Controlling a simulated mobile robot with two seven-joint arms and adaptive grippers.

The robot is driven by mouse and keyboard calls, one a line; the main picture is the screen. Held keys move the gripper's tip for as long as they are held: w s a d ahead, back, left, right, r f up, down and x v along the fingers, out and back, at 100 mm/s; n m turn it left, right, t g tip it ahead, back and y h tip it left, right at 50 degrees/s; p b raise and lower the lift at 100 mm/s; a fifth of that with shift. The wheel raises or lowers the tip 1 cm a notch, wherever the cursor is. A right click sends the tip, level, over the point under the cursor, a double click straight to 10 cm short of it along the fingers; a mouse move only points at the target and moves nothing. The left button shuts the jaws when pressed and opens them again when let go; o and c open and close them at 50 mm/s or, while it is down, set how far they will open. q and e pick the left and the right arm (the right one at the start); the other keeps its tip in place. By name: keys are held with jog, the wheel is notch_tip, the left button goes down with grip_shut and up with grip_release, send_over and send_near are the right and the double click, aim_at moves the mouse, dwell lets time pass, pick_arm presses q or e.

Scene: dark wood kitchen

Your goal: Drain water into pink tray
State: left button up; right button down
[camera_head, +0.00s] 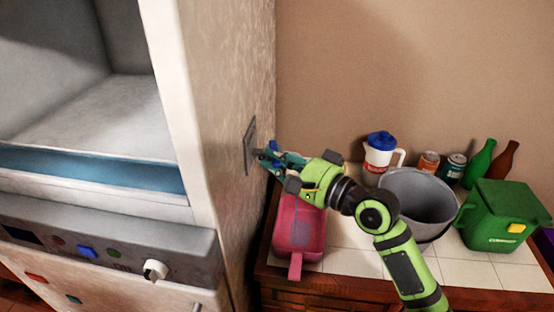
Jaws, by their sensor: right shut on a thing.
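My right gripper (270,158), on a green and black arm, reaches left to the side wall of the large white appliance (205,110). Its fingers are shut on a small part at a grey rectangular plate (249,147) on that wall. The fingers mostly hide the part, so I cannot tell its shape. The pink tray (297,263) sits on the counter below my gripper, close to the appliance wall, with its handle toward the front. My wrist covers part of its far end. I cannot see any water in it. My left gripper is not in view.
A grey bucket (425,205), a white jug with blue lid (380,152), two cans (429,161), two bottles (481,163) and a green bin (503,217) stand on the tiled counter (349,263). The appliance front has an open compartment (90,120) and a knob panel (120,252).

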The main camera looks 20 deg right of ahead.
jog(key=c, duration=1.5)
grip_release()
jog(key=v, duration=1.2)
